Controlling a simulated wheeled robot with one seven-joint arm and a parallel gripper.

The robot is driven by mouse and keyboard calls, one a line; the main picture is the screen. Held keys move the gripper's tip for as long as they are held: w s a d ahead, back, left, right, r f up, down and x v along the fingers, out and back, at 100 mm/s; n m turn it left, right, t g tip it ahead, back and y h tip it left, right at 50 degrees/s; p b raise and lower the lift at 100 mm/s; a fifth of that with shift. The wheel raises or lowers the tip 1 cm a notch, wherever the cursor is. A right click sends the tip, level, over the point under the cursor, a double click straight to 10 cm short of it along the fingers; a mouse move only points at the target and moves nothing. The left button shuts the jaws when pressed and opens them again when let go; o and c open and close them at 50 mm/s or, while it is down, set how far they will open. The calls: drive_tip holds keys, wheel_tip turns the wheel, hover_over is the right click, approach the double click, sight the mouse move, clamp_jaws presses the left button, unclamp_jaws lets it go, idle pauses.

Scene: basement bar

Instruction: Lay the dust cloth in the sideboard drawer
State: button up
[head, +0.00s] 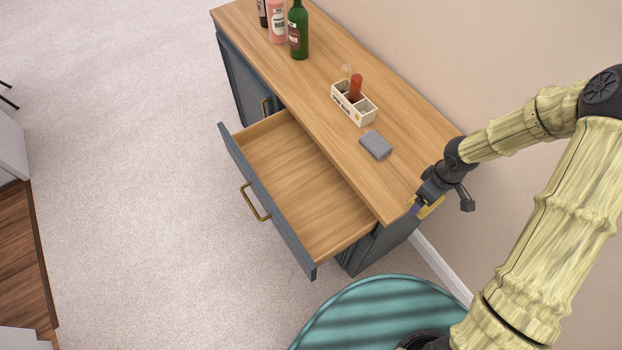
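The dust cloth (376,145) looks like a small grey folded pad. It lies flat on the wooden top of the sideboard (400,165), near the right end. The sideboard drawer (290,170) is pulled well out, and its visible wooden floor is bare. My gripper (423,208) is at the right end of the sideboard, to the right of the cloth and below it in the picture, apart from it. Its fingers are small and partly hidden by the wrist, so I cannot tell whether they are open or shut.
A white divided caddy (354,104) with a red-orange bottle (355,87) stands just behind the cloth. A green bottle (298,30), a pink bottle (277,22) and a dark bottle (262,12) stand at the far end. Carpet left of the drawer is clear; a wall runs along the right.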

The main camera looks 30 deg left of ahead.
drive_tip(key=w+d+f+m, duration=0.2)
drive_tip(key=d+m, duration=0.4)
drive_tip(key=m, duration=0.1)
drive_tip(key=w+d+f+m, duration=0.2)
drive_tip(key=d+f+m, duration=0.1)
drive_tip(key=d+m, duration=0.3)
drive_tip(key=shift+w+d+f+m+b, duration=0.2)
drive_tip(key=shift+d+f+m+b, duration=0.1)
drive_tip(key=shift+m, duration=0.5)
